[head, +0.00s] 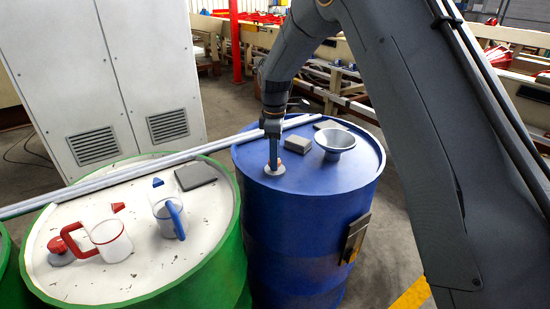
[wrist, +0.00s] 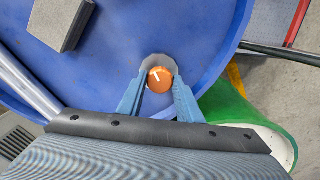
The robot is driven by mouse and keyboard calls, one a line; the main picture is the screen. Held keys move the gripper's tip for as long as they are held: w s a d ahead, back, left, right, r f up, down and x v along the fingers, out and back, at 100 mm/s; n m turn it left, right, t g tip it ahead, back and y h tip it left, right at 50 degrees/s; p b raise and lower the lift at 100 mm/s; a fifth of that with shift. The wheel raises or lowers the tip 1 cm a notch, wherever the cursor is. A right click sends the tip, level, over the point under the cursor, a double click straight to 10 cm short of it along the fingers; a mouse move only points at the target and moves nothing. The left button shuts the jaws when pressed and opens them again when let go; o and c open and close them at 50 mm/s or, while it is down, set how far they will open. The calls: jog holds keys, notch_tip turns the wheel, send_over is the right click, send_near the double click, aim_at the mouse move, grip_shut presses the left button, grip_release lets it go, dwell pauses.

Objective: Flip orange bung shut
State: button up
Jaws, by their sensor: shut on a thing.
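The orange bung (wrist: 160,79) sits in a grey round fitting (head: 275,170) on the lid of the blue drum (head: 310,180). A short white line marks its top. My gripper (wrist: 159,84) points down over it, with one blue-grey finger on each side, shut on the bung. In the head view my gripper (head: 274,162) hides most of the bung; only a bit of orange shows beside the fingers. Whether the bung is seated fully cannot be told.
A grey funnel (head: 334,142) and a grey block (head: 298,144) stand on the blue lid. The green drum (head: 130,285) at left carries a red-handled jug (head: 110,240), a blue-handled jug (head: 170,222), a red bung (head: 60,248) and a dark pad (head: 195,175). Pale rails (head: 150,168) run behind.

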jog(key=shift+w+n, duration=0.1)
jog(key=shift+n, duration=0.5)
jog(key=o, duration=1)
jog(key=shift+o, duration=0.2)
jog(key=shift+r, duration=0.15)
notch_tip(320, 180, up, 8)
jog(key=shift+f+b, duration=0.2)
jog(key=shift+b, duration=0.85)
